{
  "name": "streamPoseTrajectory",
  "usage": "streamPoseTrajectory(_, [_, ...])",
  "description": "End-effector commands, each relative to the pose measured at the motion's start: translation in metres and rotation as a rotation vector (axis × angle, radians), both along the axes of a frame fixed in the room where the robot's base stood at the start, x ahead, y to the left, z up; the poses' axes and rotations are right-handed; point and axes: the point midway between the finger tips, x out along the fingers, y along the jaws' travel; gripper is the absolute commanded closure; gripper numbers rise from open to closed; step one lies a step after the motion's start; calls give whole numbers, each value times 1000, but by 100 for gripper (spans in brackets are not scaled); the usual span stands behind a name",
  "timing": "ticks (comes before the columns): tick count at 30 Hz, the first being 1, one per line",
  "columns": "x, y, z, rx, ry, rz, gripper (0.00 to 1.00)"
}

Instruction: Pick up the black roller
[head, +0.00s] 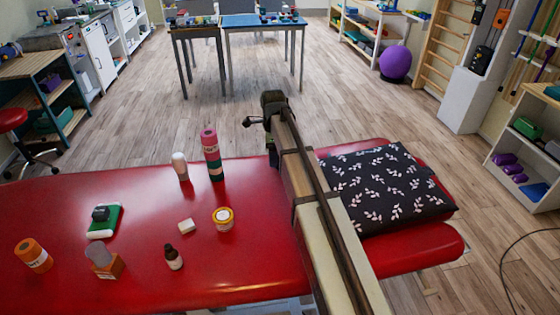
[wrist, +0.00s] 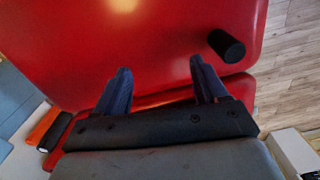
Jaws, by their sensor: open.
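The black roller (wrist: 226,46) is a short dark cylinder on the red padded surface (wrist: 150,35), near its right edge in the wrist view. My gripper (wrist: 160,65) is open, with its two bluish fingers apart and nothing between them. The roller is apart from the fingers, beyond and to the right of the right fingertip. In the head view my arm crosses the red table (head: 130,265). I cannot make out the roller there, and my fingers do not show clearly.
A dark leaf-patterned cushion (head: 385,187) lies right of my arm.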

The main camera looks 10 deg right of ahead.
Motion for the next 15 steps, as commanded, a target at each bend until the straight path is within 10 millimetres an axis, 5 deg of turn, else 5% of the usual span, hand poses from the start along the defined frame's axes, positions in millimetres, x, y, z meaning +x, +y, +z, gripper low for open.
streamPoseTrajectory(6, [8, -54, -8, 5, -57, 119, 28])
streamPoseTrajectory(15, [20, -59, -12, -19, -154, 476, 28])
